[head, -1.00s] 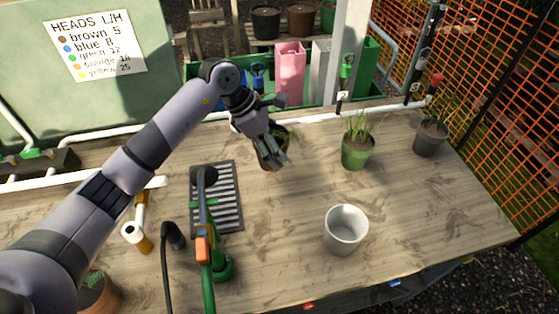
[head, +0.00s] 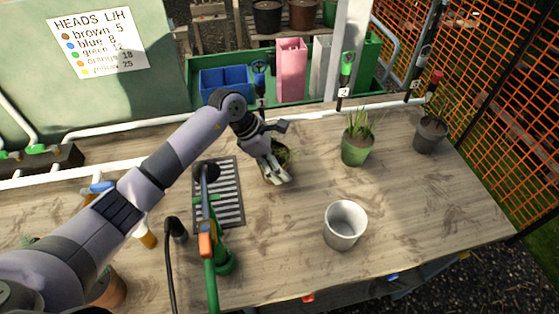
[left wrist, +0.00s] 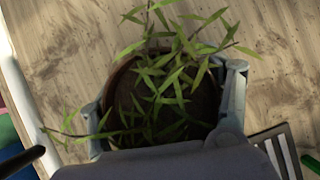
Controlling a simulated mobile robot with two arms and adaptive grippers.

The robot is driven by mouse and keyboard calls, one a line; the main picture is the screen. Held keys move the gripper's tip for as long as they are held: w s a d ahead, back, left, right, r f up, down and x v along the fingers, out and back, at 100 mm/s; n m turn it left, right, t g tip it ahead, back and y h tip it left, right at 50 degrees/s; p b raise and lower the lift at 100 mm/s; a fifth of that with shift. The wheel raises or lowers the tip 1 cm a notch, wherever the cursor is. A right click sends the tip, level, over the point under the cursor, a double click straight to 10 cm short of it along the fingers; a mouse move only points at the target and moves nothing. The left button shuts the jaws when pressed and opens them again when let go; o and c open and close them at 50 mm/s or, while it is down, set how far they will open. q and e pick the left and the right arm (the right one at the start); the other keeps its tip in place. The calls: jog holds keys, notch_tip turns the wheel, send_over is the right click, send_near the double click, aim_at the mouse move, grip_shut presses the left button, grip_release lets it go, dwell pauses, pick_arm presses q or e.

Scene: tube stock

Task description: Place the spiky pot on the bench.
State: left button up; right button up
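The spiky pot (left wrist: 116,85) is brown, with thin pointed green leaves and dark soil. It fills the middle of the left wrist view, upright between the two fingers of my left gripper (left wrist: 165,108). The fingers lie against opposite sides of the pot. In the head view my left gripper (head: 274,171) covers most of the pot, and a little of its foliage (head: 282,155) shows behind the fingers. The pot is low over the wooden bench (head: 290,225); I cannot tell whether its base touches. My right gripper is not in view.
A green pot of grassy leaves (head: 356,153) and a grey planted pot (head: 430,136) stand to the right. An empty whitish pot (head: 344,230) stands nearer. A black grate (head: 229,195) and a green hose tool (head: 222,262) lie left. Bench between is clear.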

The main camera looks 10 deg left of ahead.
pick_arm(q)
jog(key=o, duration=0.4)
jog(key=b+v, duration=0.2)
jog(key=v, duration=0.9)
jog(key=shift+a+r, duration=0.3)
jog(key=shift+r, duration=0.2)
